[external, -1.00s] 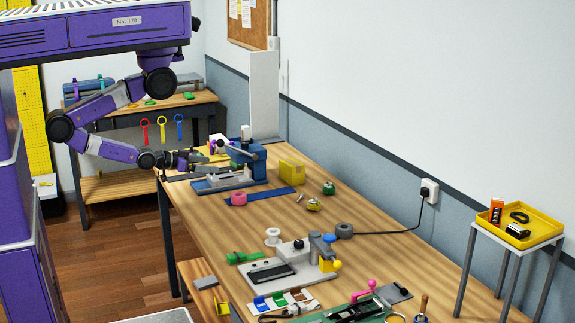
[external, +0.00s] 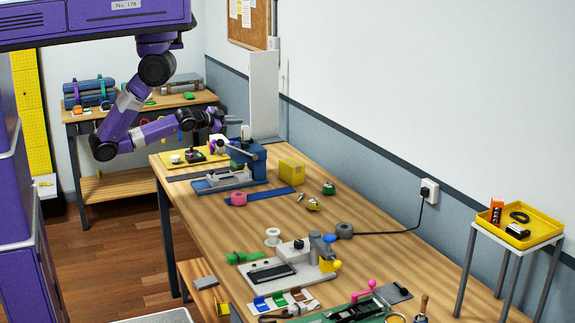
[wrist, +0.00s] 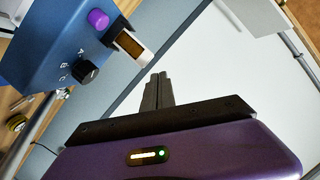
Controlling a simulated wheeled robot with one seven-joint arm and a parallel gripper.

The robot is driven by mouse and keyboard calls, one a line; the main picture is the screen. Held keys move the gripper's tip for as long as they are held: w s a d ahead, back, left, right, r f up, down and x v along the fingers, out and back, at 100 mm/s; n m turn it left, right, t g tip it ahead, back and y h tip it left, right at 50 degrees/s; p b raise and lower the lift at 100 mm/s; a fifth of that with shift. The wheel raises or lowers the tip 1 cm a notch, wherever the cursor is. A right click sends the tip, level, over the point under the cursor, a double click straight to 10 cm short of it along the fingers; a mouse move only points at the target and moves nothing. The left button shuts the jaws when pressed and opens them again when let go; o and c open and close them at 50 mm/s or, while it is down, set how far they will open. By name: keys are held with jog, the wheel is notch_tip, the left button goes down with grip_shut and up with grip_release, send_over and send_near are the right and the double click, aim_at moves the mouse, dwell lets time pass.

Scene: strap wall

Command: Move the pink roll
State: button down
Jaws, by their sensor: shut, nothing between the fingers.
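The pink roll (external: 238,198) lies on the wooden workbench in the external view, at the near left corner of a flat blue strip. My gripper (external: 232,121) is raised above the far end of the bench, well away from the roll. In the wrist view its two dark fingers (wrist: 158,90) are together with nothing between them. The roll does not show in the wrist view.
A blue machine (external: 250,160) stands below my gripper; its purple button and black knob show close in the wrist view (wrist: 65,40). A yellow box (external: 291,171) stands behind the roll. A grey roll (external: 344,230) and white spool (external: 273,237) lie nearer.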

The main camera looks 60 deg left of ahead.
aim_at(239, 199)
jog(key=w+d+r+n+g+y+b, duration=0.3)
jog(key=w+r+n, duration=0.45)
jog(key=w, duration=0.65)
jog(key=s+d+f+n+g+h+b, duration=0.3)
jog(key=s+d+f+n+g, duration=0.25)
jog(key=d+f, duration=0.3)
jog(key=s+d+f+n+g+h+b, duration=0.25)
jog(key=s+d+f+n+g, duration=0.3)
jog(key=d, duration=0.45)
jog(key=s+a+f+n+g+h+p, duration=0.15)
jog(key=s+f+n+p, duration=0.35)
jog(key=s, duration=0.6)
jog(key=shift+m, duration=0.45)
notch_tip(239, 199, down, 10)
jog(key=shift+a+f+b, duration=0.1)
jog(key=shift+f+b, duration=0.15)
jog(key=shift+b, duration=0.85)
